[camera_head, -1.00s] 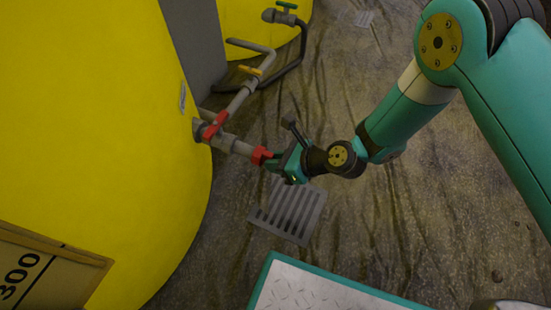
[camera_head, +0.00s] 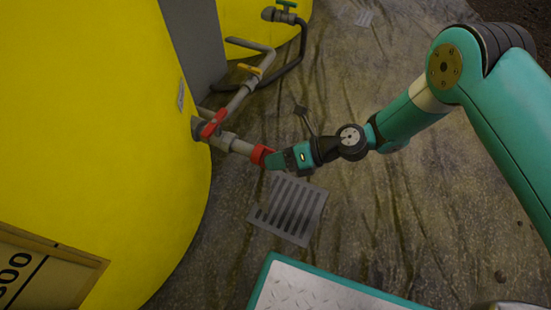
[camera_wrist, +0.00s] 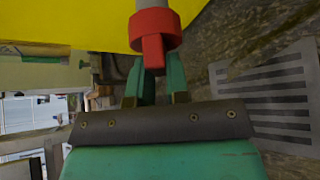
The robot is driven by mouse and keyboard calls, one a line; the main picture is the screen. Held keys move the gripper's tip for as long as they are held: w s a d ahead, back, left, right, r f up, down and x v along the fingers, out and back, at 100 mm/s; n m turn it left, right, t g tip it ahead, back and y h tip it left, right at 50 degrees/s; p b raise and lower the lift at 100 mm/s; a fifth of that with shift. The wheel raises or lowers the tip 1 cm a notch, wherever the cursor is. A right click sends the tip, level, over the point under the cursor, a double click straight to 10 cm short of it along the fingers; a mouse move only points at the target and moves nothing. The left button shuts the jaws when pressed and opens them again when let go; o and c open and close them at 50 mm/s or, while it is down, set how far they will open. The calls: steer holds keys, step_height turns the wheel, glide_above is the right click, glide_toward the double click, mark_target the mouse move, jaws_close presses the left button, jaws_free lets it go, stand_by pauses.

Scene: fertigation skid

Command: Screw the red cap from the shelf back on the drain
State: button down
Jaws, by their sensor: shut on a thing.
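The red cap (camera_head: 260,155) sits at the open end of the grey drain pipe (camera_head: 242,148), in line with it. In the wrist view the cap (camera_wrist: 155,27) has a red tab on its face, and the pipe (camera_wrist: 148,3) shows behind it. My gripper (camera_head: 272,160) is at the cap from the right. In the wrist view its green fingers (camera_wrist: 160,66) are shut on the cap's tab. The threads are hidden, so I cannot tell how far the cap is screwed on.
A red valve handle (camera_head: 214,123) sits on the pipe near the big yellow tank (camera_head: 110,130). A yellow-handled valve (camera_head: 250,69) is behind. A floor grate (camera_head: 290,210) lies below my gripper. Open floor is to the right.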

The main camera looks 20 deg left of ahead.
steer(key=shift+f, duration=0.1)
steer(key=shift+m+g+b, duration=0.6)
steer(key=shift+b, duration=0.25)
steer(key=c, duration=0.5)
jaws_free()
steer(key=shift+c, duration=0.2)
